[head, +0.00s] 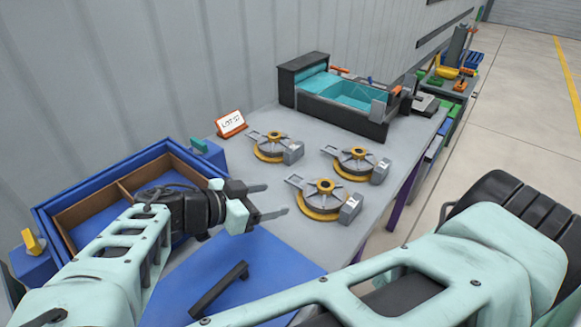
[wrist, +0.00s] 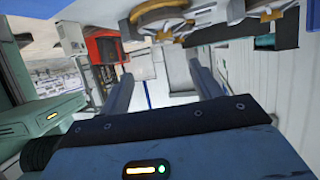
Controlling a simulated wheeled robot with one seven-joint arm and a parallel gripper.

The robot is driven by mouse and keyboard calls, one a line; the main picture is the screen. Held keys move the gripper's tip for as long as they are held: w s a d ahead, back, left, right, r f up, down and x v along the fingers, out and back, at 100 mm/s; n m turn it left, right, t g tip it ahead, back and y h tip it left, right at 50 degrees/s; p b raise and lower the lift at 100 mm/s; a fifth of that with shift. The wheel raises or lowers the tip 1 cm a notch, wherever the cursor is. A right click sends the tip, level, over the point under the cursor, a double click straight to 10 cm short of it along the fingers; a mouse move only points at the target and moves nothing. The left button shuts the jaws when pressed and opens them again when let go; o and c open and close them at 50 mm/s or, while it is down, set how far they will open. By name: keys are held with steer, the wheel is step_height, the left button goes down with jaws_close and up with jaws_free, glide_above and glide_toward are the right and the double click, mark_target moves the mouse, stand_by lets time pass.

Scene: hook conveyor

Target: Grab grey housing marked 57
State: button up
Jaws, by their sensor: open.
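Three round grey housings with orange rings, each with a grey block and a small white label, lie on the grey table: a back-left one (head: 272,147), a right one (head: 356,163) and a front one (head: 321,197). The labels are too small to read, so I cannot tell which is marked 57. My gripper (head: 276,199) is open and empty, its fingers pointing right, left of the front housing and apart from it. In the wrist view, my gripper (wrist: 160,68) has nothing between its fingers; two housings show partly at the top edge, one left (wrist: 165,17) and one right (wrist: 262,10).
A white sign with an orange frame (head: 231,123) reads "LOT" and a number, perhaps 57. A blue tray (head: 60,205) lies left, a blue mat with a black handle (head: 218,289) in front. A dark bin with teal inside (head: 335,112) stands behind the housings.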

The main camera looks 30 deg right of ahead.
steer(key=p, duration=0.4)
glide_toward(325, 185)
steer(key=x, duration=0.3)
steer(key=shift+s+f, duration=0.2)
steer(key=p+x, duration=0.1)
steer(key=x, duration=0.2)
steer(key=p+x, duration=0.1)
steer(key=shift+w+d+p, duration=0.3)
steer(key=shift+d, duration=0.15)
steer(key=shift+d+f, duration=0.15)
steer(key=shift+d, duration=0.05)
steer(key=c, duration=1.4)
